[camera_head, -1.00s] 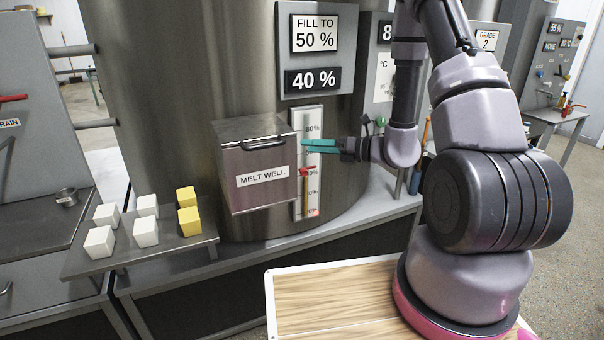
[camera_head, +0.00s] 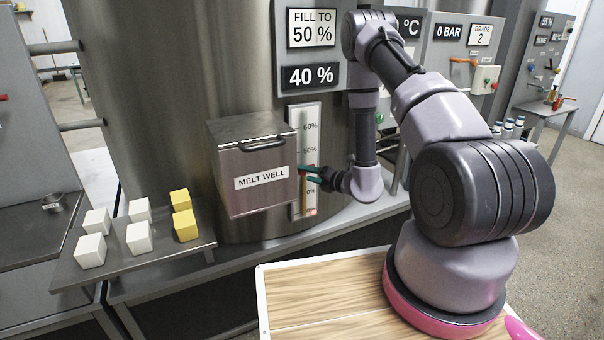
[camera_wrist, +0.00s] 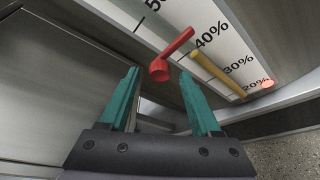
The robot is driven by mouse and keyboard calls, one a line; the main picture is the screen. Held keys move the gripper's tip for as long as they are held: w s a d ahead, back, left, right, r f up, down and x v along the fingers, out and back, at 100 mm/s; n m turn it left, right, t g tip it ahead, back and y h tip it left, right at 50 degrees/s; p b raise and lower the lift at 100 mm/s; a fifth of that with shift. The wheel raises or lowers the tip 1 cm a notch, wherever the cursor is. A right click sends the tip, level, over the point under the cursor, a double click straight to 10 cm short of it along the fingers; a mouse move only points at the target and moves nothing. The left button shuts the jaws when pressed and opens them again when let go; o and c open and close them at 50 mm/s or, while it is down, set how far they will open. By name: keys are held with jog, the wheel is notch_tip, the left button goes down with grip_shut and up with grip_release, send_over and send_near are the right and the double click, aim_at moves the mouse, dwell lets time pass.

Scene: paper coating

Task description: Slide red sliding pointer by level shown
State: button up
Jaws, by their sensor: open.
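The red sliding pointer (camera_wrist: 172,52) sits on a white gauge strip (camera_wrist: 215,28), near the 40% mark and the top of a yellow column (camera_wrist: 215,75). Its round knob faces my gripper (camera_wrist: 159,74). In the head view my gripper (camera_head: 312,172) is at the strip (camera_head: 308,122), right of the melt well, and mostly hides the pointer. A sign (camera_head: 312,28) reads "FILL TO 50 %"; the display (camera_head: 310,76) reads "40 %".
The metal melt well box (camera_head: 250,165) juts out close left of the gauge. A shelf (camera_head: 150,258) with several white and yellow cubes stands at the left. A ledge (camera_head: 345,213) runs below the gauge.

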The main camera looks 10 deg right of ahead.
aim_at(304, 173)
jog(key=shift+x, duration=1.6)
jog(key=shift+c, duration=0.3)
grip_shut()
jog(key=shift+f, duration=0.1)
